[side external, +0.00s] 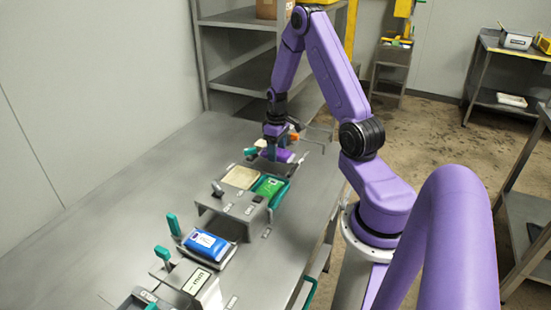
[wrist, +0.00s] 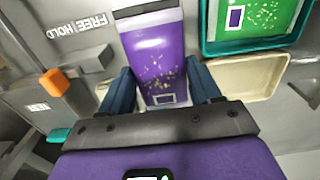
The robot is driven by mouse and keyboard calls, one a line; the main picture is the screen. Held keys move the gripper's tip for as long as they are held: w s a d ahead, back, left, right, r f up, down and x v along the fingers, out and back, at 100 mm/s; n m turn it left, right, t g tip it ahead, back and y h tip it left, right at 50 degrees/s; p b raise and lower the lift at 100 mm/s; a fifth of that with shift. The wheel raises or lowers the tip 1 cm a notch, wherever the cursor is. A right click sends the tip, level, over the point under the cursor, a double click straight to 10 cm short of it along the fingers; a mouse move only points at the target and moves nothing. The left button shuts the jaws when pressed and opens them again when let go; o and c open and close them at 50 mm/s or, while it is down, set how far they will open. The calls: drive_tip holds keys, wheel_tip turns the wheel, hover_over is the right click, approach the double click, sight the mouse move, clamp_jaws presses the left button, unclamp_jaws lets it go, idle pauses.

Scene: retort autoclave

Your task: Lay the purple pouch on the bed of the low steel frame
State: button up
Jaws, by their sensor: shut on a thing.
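The purple pouch (wrist: 155,58) is flecked with yellow and has a small white-edged square near its lower end. My gripper (wrist: 160,88) is shut on it, with a dark blue finger against each long side. In the side external view my gripper (side external: 272,148) points down at the far end of the bench, and the pouch (side external: 281,156) shows partly behind it. Grey steel fixtures (wrist: 75,65) marked "FREE HOLD" lie left of the pouch in the wrist view. I cannot tell which one is the low frame, or whether the pouch touches anything below.
A green pouch (side external: 269,187) lies in a teal tray beside a cream tray (side external: 241,177). A blue pouch (side external: 207,245) lies on a nearer steel fixture with upright teal levers (side external: 173,224). An orange handle (wrist: 54,83) stands left of my gripper. The bench's left side (side external: 110,215) is clear.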

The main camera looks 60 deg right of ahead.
drive_tip(key=shift+w+d+f, duration=0.2)
drive_tip(key=shift+w+f, duration=0.05)
drive_tip(key=shift+f, duration=0.15)
drive_tip(key=shift+w+d+f, duration=0.1)
drive_tip(key=shift+w+f, duration=0.05)
drive_tip(key=shift+f, duration=1.6)
drive_tip(key=shift+f, duration=0.15)
drive_tip(key=o, duration=1.2)
